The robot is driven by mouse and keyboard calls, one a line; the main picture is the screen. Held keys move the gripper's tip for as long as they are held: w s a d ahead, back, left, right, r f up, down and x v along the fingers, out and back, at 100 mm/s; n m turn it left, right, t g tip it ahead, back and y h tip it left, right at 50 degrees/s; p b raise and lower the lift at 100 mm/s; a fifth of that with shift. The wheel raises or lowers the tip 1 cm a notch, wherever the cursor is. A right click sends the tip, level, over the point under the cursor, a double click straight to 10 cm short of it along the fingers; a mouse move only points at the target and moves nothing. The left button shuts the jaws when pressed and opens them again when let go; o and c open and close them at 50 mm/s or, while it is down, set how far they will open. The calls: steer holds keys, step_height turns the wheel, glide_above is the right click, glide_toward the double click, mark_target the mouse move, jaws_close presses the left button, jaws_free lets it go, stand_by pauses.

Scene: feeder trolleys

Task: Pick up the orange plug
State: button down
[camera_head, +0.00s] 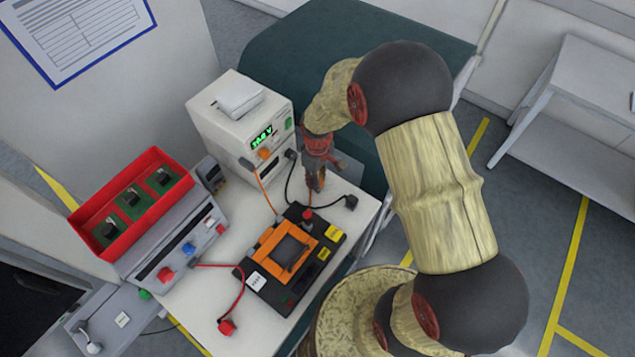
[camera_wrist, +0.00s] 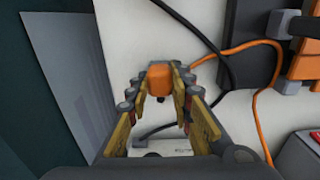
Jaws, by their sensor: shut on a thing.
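The orange plug (camera_wrist: 160,78) sits between the two fingertips of my gripper (camera_wrist: 161,88) in the wrist view. The fingers are closed on its sides. An orange cable (camera_wrist: 233,47) runs from near the plug off to the right, then bends down. In the head view my gripper (camera_head: 316,184) points down over the back right of the white table (camera_head: 347,185). The plug cannot be made out there, and I cannot tell its exact height above the table.
A black test fixture with an orange frame (camera_head: 268,241) lies just in front of my gripper. A white power supply (camera_head: 225,125) stands behind left. A black plug (camera_head: 350,201) is close on the right. A red bin (camera_head: 85,232) is at left.

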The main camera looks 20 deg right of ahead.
steer(key=shift+r, duration=0.45)
step_height(320, 180, up, 2)
steer(key=shift+w+r, duration=0.1)
steer(key=s+r+p, duration=0.2)
steer(key=s+r, duration=0.8)
steer(key=s, duration=0.4)
steer(key=shift+d, duration=0.15)
steer(key=shift+w+p, duration=0.4)
steer(key=shift+p, duration=0.15)
